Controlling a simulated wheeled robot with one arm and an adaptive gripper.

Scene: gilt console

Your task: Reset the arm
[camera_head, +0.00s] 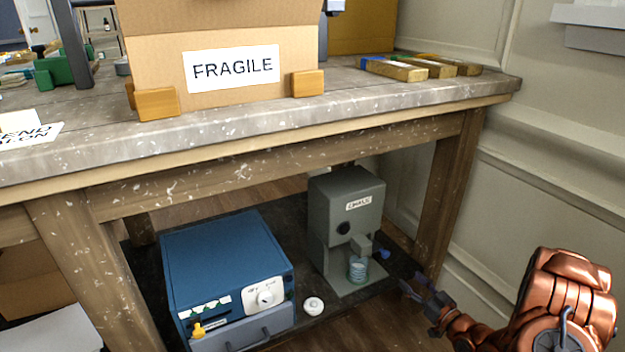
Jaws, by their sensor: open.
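My copper-coloured arm (565,300) comes in at the lower right of the head view. My gripper (425,302) is at its left end, dark and small in the picture, low beside the right table leg. It is open, and I see nothing held in it. It is to the right of the grey dispenser-like machine (347,215) under the table. A small blue thing (384,253) lies between the machine and the gripper. Whether the gripper touches the table leg cannot be told.
The worktable (75,155) carries a FRAGILE cardboard box (220,40) and several wooden blocks (395,69). A blue box with a dial (225,255) stands on the dark lower shelf, with a small white round thing (313,306) beside it. The panelled wall (550,150) closes the right side.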

